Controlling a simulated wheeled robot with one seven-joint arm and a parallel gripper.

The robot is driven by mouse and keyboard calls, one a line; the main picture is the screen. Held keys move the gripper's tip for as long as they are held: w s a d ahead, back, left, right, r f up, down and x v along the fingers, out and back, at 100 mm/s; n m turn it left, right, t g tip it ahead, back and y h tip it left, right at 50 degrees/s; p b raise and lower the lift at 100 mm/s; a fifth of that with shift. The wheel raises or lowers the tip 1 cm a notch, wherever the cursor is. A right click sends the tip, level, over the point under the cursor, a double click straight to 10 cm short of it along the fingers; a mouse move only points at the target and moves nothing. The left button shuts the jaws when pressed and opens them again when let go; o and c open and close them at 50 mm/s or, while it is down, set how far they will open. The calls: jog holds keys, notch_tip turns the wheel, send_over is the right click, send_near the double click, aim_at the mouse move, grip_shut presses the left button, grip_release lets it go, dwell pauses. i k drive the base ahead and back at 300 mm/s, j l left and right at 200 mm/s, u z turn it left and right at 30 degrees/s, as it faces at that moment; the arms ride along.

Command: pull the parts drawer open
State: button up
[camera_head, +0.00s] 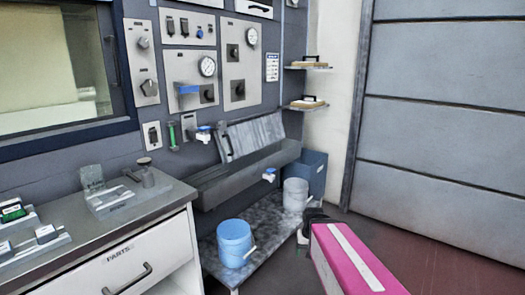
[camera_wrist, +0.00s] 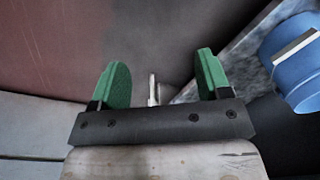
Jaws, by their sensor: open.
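The parts drawer (camera_head: 85,282) is at the lower left of the head view, a white front labelled PARTS under a grey worktop. Its front looks close to flush with the cabinet. A dark bar handle (camera_head: 127,280) is on it. My gripper (camera_wrist: 155,80) shows in the wrist view with its two green fingers wide apart. Nothing is held. A small pale rod shows between the fingers; I cannot tell what it belongs to. The drawer is not in the wrist view. My pink arm is at the lower right of the head view, well right of the drawer.
A blue bucket (camera_head: 235,243) stands on a low grey bench; it also shows in the wrist view (camera_wrist: 291,62). A pale bucket (camera_head: 295,194) and blue bin (camera_head: 312,172) are behind. The worktop (camera_head: 172,193) holds fixtures. Open floor (camera_head: 430,250) lies at the right.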

aim_at(124, 268)
jog(key=u, duration=2.15)
